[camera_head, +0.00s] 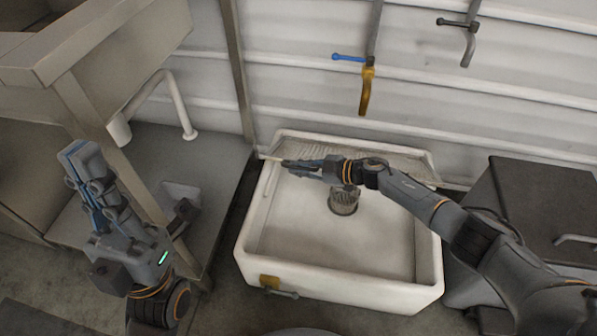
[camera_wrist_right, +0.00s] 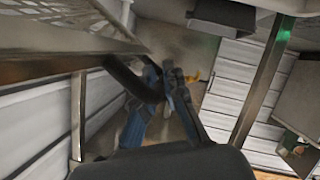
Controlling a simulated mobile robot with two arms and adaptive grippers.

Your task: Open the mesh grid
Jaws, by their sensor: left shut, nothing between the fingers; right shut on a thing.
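The mesh grid (camera_head: 395,159) stands tilted up along the back rim of the white basin (camera_head: 340,295). Its mesh also shows at upper left in the right wrist view (camera_wrist_right: 50,35). My right gripper (camera_head: 290,164) reaches across the basin to the grid's left end and is shut on its edge. The exact contact is partly hidden by the fingers. In the right wrist view the fingertips (camera_wrist_right: 165,75) are close together beside the grid's frame. My left gripper (camera_head: 80,155) is shut and empty, pointing up, left of the basin and apart from it.
A round drain piece (camera_head: 343,203) sits in the basin, whose floor is otherwise clear. Taps (camera_head: 367,85) hang from the white wall behind. A metal table frame (camera_head: 100,120) stands at left near my left arm. A dark cabinet (camera_head: 540,205) stands at right.

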